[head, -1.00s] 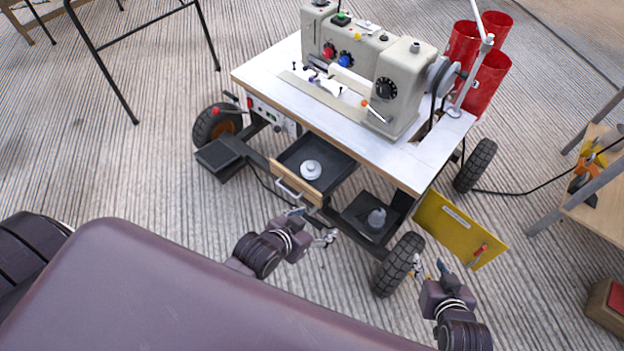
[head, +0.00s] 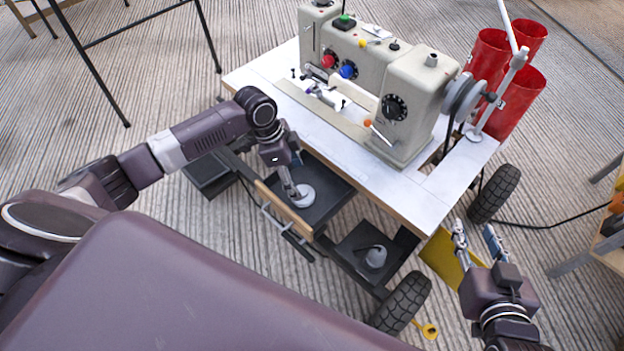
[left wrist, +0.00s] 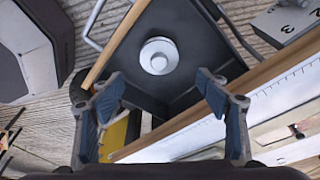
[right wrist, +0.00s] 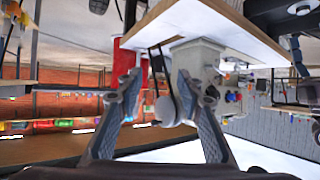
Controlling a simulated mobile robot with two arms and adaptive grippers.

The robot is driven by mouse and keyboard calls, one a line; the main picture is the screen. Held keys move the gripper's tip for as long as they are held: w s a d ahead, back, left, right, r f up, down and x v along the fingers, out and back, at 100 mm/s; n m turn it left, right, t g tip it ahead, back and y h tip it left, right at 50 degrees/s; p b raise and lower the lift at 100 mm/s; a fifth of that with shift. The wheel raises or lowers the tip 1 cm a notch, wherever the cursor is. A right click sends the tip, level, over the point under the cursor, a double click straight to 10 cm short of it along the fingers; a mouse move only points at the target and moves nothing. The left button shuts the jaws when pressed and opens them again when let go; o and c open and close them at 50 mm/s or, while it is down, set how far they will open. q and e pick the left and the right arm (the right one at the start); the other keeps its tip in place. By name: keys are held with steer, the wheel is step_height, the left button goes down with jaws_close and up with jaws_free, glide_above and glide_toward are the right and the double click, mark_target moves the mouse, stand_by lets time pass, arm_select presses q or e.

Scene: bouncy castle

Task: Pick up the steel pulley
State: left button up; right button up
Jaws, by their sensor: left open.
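The steel pulley (head: 304,196) is a small round silver disc with a raised hub. It lies in the open dark drawer (head: 328,204) under the sewing machine table. It also shows whole in the left wrist view (left wrist: 159,56), ahead of the fingers and centred between them. My left gripper (head: 292,180) points down over the drawer at the pulley, open and empty; its fingers partly overlap the pulley in the head view. Whether they touch it I cannot tell. My right gripper (head: 474,230) is open and empty, right of the cart by the yellow panel (head: 440,257).
The sewing machine (head: 400,100) stands on the white tabletop (head: 350,155), whose edge overhangs the drawer's back. The drawer's wooden front (head: 283,208) has a metal handle. A lower tray (head: 350,244) holds a grey conical piece (head: 376,256). Red cylinders (head: 515,90) stand behind.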

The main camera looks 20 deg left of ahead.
mark_target(303, 191)
arm_select(q)
steer(key=shift+w+a, duration=0.25)
steer(key=b+x, duration=0.1)
steer(key=x, duration=0.1)
steer(key=shift+d+f, duration=0.1)
steer(key=shift+f, duration=0.2)
steer(key=shift+s+b+x, duration=0.25)
steer(key=shift+b+x, duration=0.45)
steer(key=shift+x, duration=0.45)
steer(key=shift+b+x, duration=0.55)
steer(key=shift+x, duration=0.6)
steer(key=shift+d+f, duration=0.1)
steer(key=shift+f, duration=0.05)
arm_select(e)
step_height(303, 191, up, 18)
steer(key=w+a+t+y, duration=0.2)
steer(key=t+y, duration=0.1)
steer(key=t, duration=0.6)
steer(key=shift+a+r, duration=0.25)
steer(key=shift+a, duration=0.15)
arm_select(q)
steer(key=shift+c, duration=0.3)
steer(key=c, duration=1.3)
steer(key=shift+c, duration=0.2)
